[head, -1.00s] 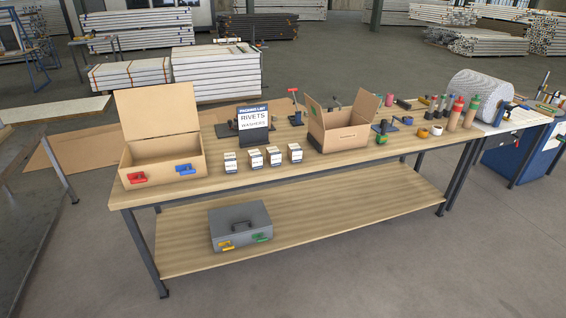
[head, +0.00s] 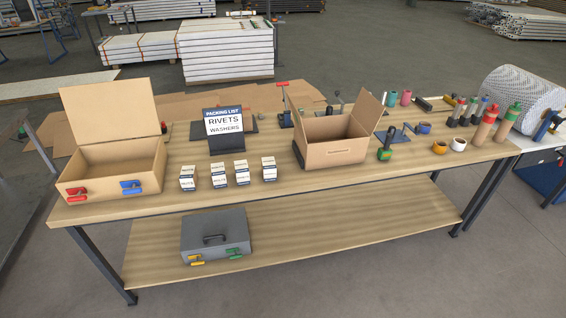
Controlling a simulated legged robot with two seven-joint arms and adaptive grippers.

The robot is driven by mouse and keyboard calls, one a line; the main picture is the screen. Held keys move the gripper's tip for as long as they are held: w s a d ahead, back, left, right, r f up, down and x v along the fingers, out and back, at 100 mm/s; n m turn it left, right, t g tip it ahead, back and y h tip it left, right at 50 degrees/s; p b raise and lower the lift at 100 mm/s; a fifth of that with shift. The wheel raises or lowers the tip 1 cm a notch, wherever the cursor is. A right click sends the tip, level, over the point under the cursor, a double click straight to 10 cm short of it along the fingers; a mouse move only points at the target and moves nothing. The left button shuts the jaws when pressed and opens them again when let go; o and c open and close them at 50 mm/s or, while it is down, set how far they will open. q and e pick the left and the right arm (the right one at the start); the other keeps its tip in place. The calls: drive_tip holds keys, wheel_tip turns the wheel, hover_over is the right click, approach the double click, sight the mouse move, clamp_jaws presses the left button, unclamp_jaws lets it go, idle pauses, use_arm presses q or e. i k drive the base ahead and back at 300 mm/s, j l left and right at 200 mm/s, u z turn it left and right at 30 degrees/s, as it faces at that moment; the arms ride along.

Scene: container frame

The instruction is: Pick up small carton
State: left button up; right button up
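Several small cartons stand in a row near the front edge of the workbench, in the head view. They are white with dark blue bands: the leftmost small carton (head: 188,178), a second small carton (head: 218,174), a third small carton (head: 242,172) and the rightmost small carton (head: 269,168). They stand upright and apart from one another. The print on them is too small to read. A packing list sign (head: 224,122) behind them reads "RIVETS" and "WASHERS". Neither of my grippers is in view.
A wooden box (head: 113,180) with raised lid and red and blue latches stands left. An open cardboard box (head: 333,152) stands right of the cartons. Tape rolls, bottles and tools fill the bench's right end. A grey case (head: 215,236) sits on the lower shelf (head: 340,225).

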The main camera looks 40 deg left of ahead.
sight(242, 172)
drive_tip(key=i+l+u, duration=0.15)
drive_tip(key=i, duration=0.25)
drive_tip(key=i+u, duration=0.2)
drive_tip(key=i, duration=0.15)
drive_tip(key=i+l+u, duration=0.15)
drive_tip(key=i, duration=0.25)
drive_tip(key=l, duration=0.1)
